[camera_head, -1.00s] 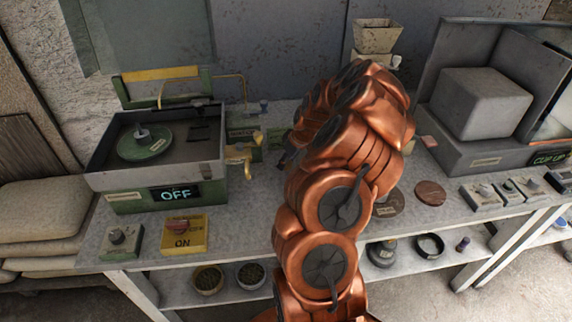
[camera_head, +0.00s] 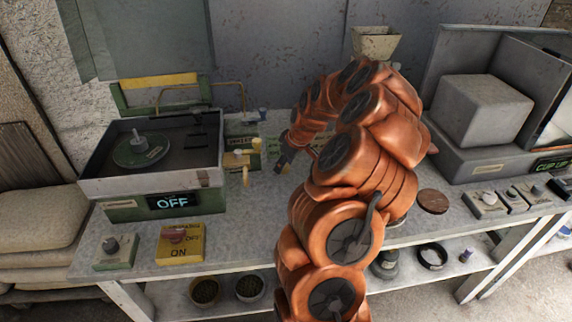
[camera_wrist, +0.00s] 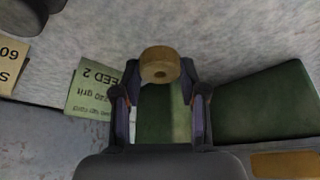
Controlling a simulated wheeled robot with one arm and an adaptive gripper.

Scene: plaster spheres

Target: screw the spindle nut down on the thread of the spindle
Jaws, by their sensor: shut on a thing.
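The spindle (camera_head: 138,138) is a short grey upright post with a wider base, in the middle of the green round plate (camera_head: 128,156) inside the grey tray at the left of the bench. Its thread is too small to make out. My gripper (camera_head: 283,160) is right of the tray, beyond the brass tap, well apart from the spindle. In the wrist view my gripper (camera_wrist: 160,78) is shut on the spindle nut (camera_wrist: 161,64), a brass-coloured round piece with a hole, held between the fingertips. The spindle is not in the wrist view.
The grey tray (camera_head: 196,178) has raised walls and an "OFF" display. A yellow switch box (camera_head: 180,252) is in front. A green "SPEED 2" card (camera_wrist: 96,88) lies below the gripper.

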